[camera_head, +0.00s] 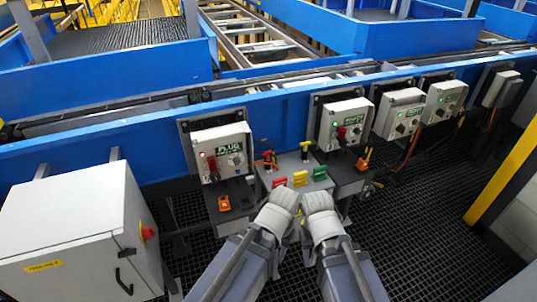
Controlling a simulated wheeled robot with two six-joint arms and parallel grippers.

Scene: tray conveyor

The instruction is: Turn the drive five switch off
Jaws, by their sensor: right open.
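Several grey drive boxes hang along the blue conveyor rail, each with a green label and a switch. The nearest box (221,148) has a red handle and a green light. A second box (341,122) also has a red part on its front. A third box (399,114), a fourth box (443,101) and a far right box (500,89) follow to the right. The labels are too small to tell which is drive five. My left gripper (280,201) and my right gripper (318,203) are side by side below the boxes, touching none. The right is open; the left fingers are hidden.
A small grey panel (262,178) with red, yellow and green blocks lies just beyond my grippers. A grey cabinet (70,225) with a red knob stands at the left. A yellow post (500,172) stands at the right.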

